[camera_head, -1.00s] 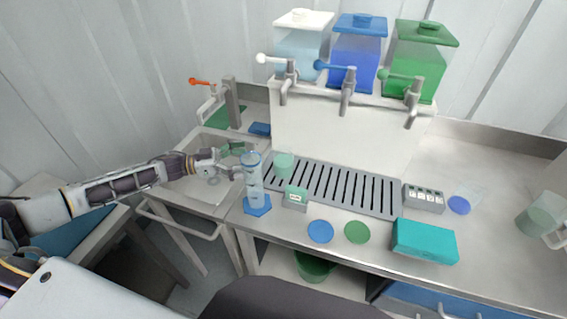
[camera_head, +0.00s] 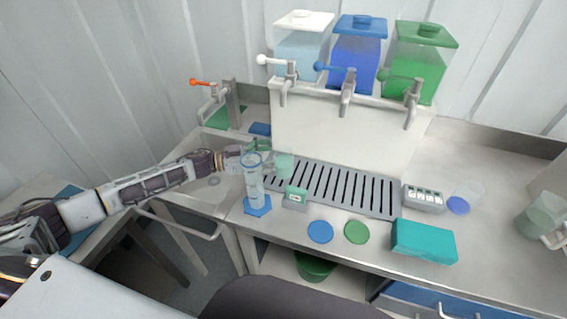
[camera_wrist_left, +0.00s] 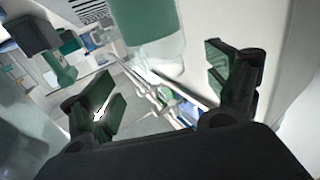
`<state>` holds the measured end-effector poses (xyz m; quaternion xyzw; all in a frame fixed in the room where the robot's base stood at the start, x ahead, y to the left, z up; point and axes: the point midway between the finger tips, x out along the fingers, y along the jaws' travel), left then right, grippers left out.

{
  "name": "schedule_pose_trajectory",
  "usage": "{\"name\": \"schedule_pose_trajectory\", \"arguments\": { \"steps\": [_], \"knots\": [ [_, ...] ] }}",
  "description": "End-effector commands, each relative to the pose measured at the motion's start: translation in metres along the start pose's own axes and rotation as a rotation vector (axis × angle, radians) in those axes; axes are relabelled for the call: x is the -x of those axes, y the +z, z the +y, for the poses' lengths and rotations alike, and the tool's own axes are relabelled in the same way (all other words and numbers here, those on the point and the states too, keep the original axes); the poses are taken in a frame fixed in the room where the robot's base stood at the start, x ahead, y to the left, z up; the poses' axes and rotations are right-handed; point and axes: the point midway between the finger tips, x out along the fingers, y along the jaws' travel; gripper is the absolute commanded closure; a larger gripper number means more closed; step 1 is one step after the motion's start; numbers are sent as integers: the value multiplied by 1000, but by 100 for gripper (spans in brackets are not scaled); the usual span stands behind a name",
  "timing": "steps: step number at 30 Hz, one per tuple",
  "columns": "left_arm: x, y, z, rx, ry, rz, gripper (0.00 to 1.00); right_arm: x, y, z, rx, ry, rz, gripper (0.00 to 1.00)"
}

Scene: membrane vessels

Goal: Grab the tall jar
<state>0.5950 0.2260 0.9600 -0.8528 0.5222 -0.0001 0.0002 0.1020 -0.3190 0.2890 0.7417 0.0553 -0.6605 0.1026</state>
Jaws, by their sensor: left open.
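The tall jar (camera_head: 254,188) is a clear cylinder with a blue rim. It stands upright on a blue hexagonal pad at the counter's front left. My left gripper (camera_head: 268,162) is level with the jar's upper part and looks partly hidden behind it. The left wrist view shows its two dark green fingers (camera_wrist_left: 165,82) open with nothing held between them. A clear, green-tinted vessel (camera_wrist_left: 150,28) is just beyond the fingers there; it looks like the short green cup (camera_head: 284,164) beside the jar. Contact with the tall jar cannot be told. My right gripper is not in view.
A blue disc (camera_head: 320,231), a green disc (camera_head: 357,232) and a teal box (camera_head: 423,241) lie along the front. The sink is left; dispensers with taps stand behind.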

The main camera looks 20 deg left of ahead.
Motion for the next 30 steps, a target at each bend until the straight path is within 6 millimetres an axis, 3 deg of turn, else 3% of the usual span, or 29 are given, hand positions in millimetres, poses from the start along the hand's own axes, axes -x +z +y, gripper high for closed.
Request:
{"name": "schedule_pose_trajectory", "arguments": {
  "steps": [14, 30],
  "knots": [
    [-6, 1, 0, 1, 1, 1, 12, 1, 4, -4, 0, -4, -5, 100],
    [-50, 2, -2, 0, 1, 1, 12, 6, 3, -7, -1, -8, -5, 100]
  ]
}}
